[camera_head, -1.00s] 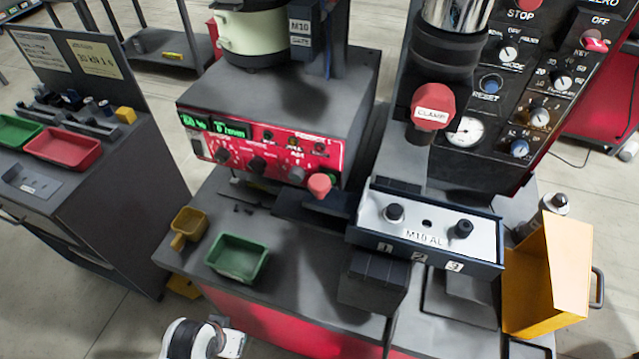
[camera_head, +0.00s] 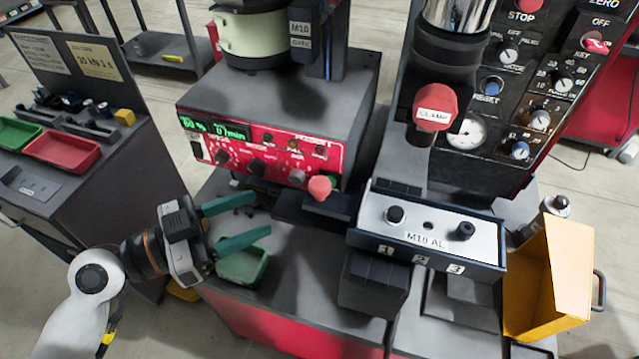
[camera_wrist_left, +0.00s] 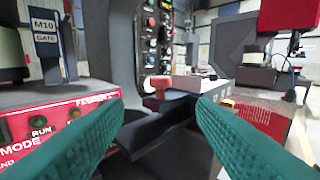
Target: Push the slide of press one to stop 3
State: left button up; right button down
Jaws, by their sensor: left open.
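The dark slide piece with a red knob (camera_head: 320,188) sits below the red control panel, left of the M10 AL plate (camera_head: 425,222). Number tags 1, 2 and 3 (camera_head: 455,269) run along that plate's front edge. In the left wrist view the red knob (camera_wrist_left: 160,84) stands ahead between the fingers, on a dark bar. My left gripper (camera_head: 258,217) is open and empty, with teal fingers pointing right towards the knob, and a gap remains between. It also shows in the wrist view (camera_wrist_left: 160,104). My right gripper is not in view.
A green tray (camera_head: 245,268) lies under my left fingers, partly hidden. The red control box (camera_head: 270,150) stands behind them. A red CLAMP knob (camera_head: 434,107) rises behind the plate. A yellow bin (camera_head: 548,285) stands at right.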

aim_at(310, 190)
pick_arm(q)
jog(key=p+x, duration=0.2)
jog(key=x, duration=0.1)
jog(key=p+x, duration=0.2)
jog(key=x, duration=0.2)
jog(key=p+x, duration=0.1)
jog(key=x, duration=0.2)
jog(key=shift+w+d+r+p, duration=0.1)
jog(key=shift+d+r+p, duration=0.15)
jog(key=shift+d+p, duration=0.15)
jog(key=shift+w+d+f, duration=0.2)
jog(key=shift+w+d, duration=0.1)
jog(key=shift+d, duration=0.25)
jog(key=shift+c, duration=0.5)
grip_shut()
jog(key=shift+w+a+f, duration=0.1)
jog(key=shift+a+f, duration=0.05)
jog(key=shift+a, duration=0.15)
jog(key=w+a+b, duration=0.3)
jog(key=a+b, duration=0.6)
jog(key=shift+r+b, duration=0.2)
jog(key=shift+b, duration=0.15)
